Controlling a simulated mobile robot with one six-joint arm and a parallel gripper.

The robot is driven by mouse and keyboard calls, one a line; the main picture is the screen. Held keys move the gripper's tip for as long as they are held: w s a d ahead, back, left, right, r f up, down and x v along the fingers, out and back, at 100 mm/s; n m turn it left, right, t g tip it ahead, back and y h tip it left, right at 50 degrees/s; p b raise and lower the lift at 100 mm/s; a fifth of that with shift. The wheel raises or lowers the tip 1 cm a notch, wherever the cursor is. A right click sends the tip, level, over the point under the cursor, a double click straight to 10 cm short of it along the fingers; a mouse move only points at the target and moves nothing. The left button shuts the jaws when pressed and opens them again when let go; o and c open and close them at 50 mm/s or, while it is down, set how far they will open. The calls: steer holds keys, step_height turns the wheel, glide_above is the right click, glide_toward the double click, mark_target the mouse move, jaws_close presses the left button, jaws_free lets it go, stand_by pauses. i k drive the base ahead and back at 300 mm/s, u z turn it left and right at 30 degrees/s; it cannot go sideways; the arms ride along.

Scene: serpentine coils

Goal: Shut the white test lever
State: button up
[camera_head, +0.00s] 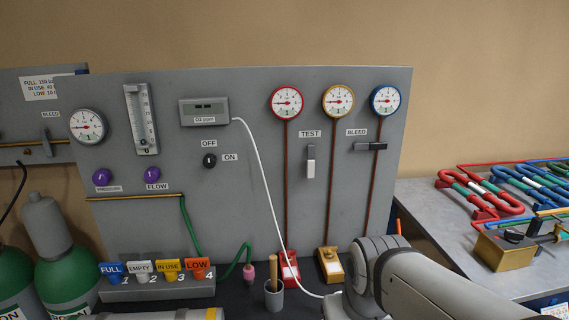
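The white test lever (310,168) is on the grey panel, under the label TEST (310,134). It stands upright, with a grey part at its top and a pale handle hanging down. It sits between the copper pipes below the red-rimmed gauge (287,102) and the yellow-rimmed gauge (338,100). My arm enters from the lower right, below and to the right of the lever and well apart from it. My gripper is not visible in this view.
A dark bleed lever (378,147) lies level right of the test lever. A white cable (262,168) hangs left of it. Red and yellow blocks (331,265) and a grey cup (274,297) stand below. Coloured coils (482,193) lie on the right bench.

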mark_target(311, 161)
steer(key=z, duration=1.95)
steer(key=k, duration=1.4)
steer(key=u, duration=0.8)
steer(key=i, duration=0.95)
steer(key=u, duration=0.05)
